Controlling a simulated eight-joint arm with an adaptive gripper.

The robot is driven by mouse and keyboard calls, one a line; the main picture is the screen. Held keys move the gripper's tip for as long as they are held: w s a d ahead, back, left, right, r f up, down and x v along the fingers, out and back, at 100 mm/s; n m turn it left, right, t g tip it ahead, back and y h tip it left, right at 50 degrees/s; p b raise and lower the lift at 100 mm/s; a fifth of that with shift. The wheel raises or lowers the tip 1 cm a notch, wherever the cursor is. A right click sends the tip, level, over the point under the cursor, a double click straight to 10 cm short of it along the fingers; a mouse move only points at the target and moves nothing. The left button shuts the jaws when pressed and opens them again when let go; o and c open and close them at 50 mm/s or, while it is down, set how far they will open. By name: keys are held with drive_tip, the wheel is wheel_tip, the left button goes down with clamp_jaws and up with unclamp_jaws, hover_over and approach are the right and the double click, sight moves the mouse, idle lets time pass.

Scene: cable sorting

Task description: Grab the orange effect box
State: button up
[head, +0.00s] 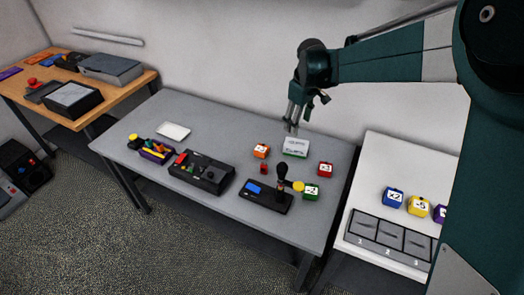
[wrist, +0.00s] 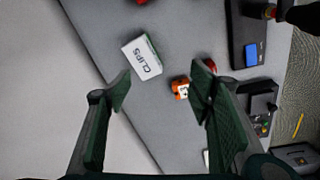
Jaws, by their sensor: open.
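The orange effect box (head: 261,151) is a small block with a white label on the grey table, left of the white clips box. It also shows in the wrist view (wrist: 181,88), beside the inner side of the right-hand finger. My gripper (head: 293,124) is above the back of the grey table, near the clips box. In the wrist view my gripper (wrist: 160,95) has its two fingers wide apart with nothing between them. The orange box is apart from the fingers and lower down.
The white clips box (head: 296,146) stands right of the orange box. A red box (head: 325,169) and a green box (head: 311,191) are further right. A black device with a blue screen (head: 266,194) and a black control box (head: 202,173) lie nearer the front. A wall is behind.

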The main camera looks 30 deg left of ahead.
sight(261, 148)
drive_tip(key=a+f+n, duration=0.1)
drive_tip(key=a+f, duration=0.3)
drive_tip(key=a, duration=0.1)
drive_tip(key=a+f+n, duration=0.1)
drive_tip(key=a+f, duration=0.3)
drive_tip(key=a, duration=0.1)
drive_tip(key=a+f+n+g, duration=0.1)
drive_tip(key=a+f, duration=0.4)
drive_tip(key=shift+s+a+f+n+h+p, duration=0.1)
drive_tip(key=shift+a+n+h+p, duration=0.2)
drive_tip(key=shift+a+h+p, duration=0.1)
drive_tip(key=shift+f+b, duration=0.35)
drive_tip(key=shift+f, duration=0.95)
drive_tip(key=shift+s+f+b, duration=0.2)
drive_tip(key=shift+f+b, duration=0.5)
drive_tip(key=shift+f, duration=1.9)
drive_tip(key=c, duration=1)
